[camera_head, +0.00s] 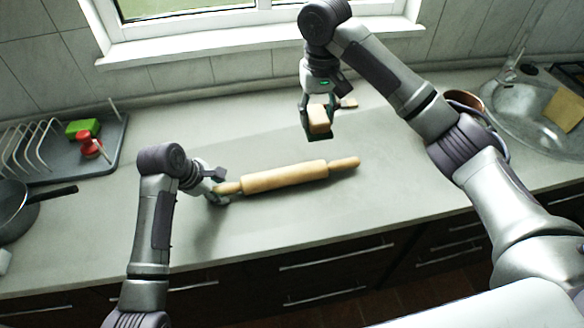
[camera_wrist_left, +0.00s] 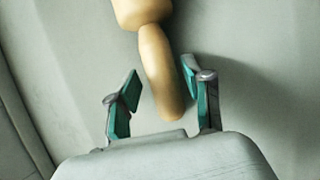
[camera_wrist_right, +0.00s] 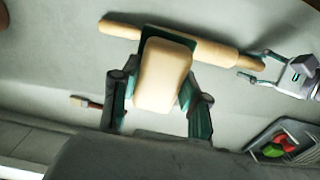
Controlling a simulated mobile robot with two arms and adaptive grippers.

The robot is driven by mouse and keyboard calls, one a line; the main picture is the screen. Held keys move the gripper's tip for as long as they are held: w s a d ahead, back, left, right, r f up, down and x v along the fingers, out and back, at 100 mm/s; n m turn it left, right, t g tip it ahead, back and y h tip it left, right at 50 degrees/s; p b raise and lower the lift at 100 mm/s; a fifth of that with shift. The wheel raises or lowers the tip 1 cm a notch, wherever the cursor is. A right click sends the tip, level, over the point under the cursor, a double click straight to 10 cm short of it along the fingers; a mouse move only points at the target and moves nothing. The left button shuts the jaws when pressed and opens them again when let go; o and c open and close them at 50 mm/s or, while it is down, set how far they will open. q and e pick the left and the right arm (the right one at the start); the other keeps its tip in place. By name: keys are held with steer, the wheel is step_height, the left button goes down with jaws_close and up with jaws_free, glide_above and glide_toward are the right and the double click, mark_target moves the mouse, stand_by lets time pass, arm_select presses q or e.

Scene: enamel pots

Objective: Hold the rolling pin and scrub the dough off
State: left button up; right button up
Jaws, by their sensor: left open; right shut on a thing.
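The wooden rolling pin (camera_head: 285,177) lies on the grey worktop, tilted slightly up to the right. Its left handle also shows in the left wrist view (camera_wrist_left: 160,70). My left gripper (camera_head: 216,190) is open at that handle; in the left wrist view its fingers (camera_wrist_left: 160,95) stand on either side of the handle end, with gaps visible. My right gripper (camera_head: 319,122) is shut on a pale beige block (camera_wrist_right: 162,75), held above the worktop behind the pin. A dark green edge shows around the block. I cannot make out any dough on the pin.
A small brown-handled item (camera_wrist_right: 88,102) lies behind my right gripper. A sink (camera_head: 520,105) is at right. The front worktop is clear.

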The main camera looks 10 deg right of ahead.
arm_select(q)
steer(key=shift+r+p, duration=3.6)
steer(key=shift+p, duration=1.4)
arm_select(e)
steer(key=shift+r, duration=5.05)
arm_select(q)
steer(key=shift+f, duration=0.1)
arm_select(e)
steer(key=shift+f, duration=0.1)
arm_select(q)
steer(key=shift+o, duration=0.2)
steer(key=o, duration=0.5)
